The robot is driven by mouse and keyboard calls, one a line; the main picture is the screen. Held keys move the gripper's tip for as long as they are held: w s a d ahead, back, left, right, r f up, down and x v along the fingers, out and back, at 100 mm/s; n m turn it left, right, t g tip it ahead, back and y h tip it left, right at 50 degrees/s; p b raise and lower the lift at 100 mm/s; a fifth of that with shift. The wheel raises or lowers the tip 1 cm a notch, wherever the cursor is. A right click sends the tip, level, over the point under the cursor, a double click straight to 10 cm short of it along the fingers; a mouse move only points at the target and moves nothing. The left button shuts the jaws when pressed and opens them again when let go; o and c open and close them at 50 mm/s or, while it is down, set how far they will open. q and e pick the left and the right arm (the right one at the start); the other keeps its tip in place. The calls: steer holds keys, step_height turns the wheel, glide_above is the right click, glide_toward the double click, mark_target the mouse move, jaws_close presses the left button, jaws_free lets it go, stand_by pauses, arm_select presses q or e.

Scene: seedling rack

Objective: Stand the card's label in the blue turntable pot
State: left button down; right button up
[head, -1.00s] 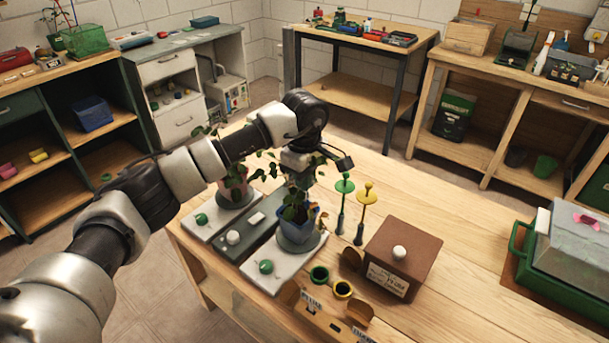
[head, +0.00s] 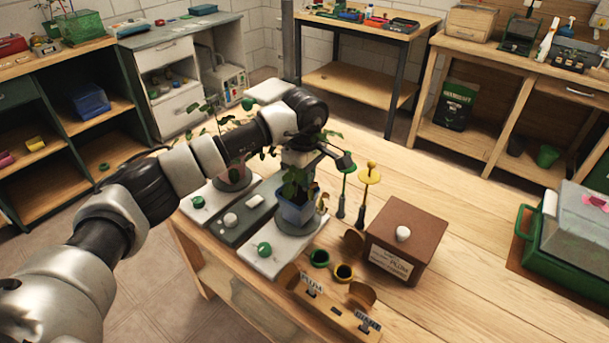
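The blue pot (head: 293,213) holds a leafy plant and stands on a grey round turntable (head: 311,228) on a white base. My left gripper (head: 318,158) is over this pot, close to the plant's leaves; its fingertips are partly hidden and I cannot tell whether it is open. The card (head: 390,263) is on the front of a brown box and seems to read PLUM. A wooden label holder (head: 335,311) at the table's front edge carries a PLUM label (head: 312,286) and a second label (head: 368,323), perhaps GRAPE. My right gripper is not in view.
A green stake (head: 344,189) and a yellow stake (head: 366,192) stand right of the pot. A pinkish pot (head: 236,176) stands behind left.

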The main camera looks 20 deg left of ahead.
arm_select(q)
steer(key=c, duration=1.8)
jaws_free()
steer(key=shift+s+f, duration=0.1)
steer(key=shift+f, duration=0.1)
steer(key=o, duration=0.5)
step_height(320, 180, up, 11)
steer(key=shift+b, duration=0.55)
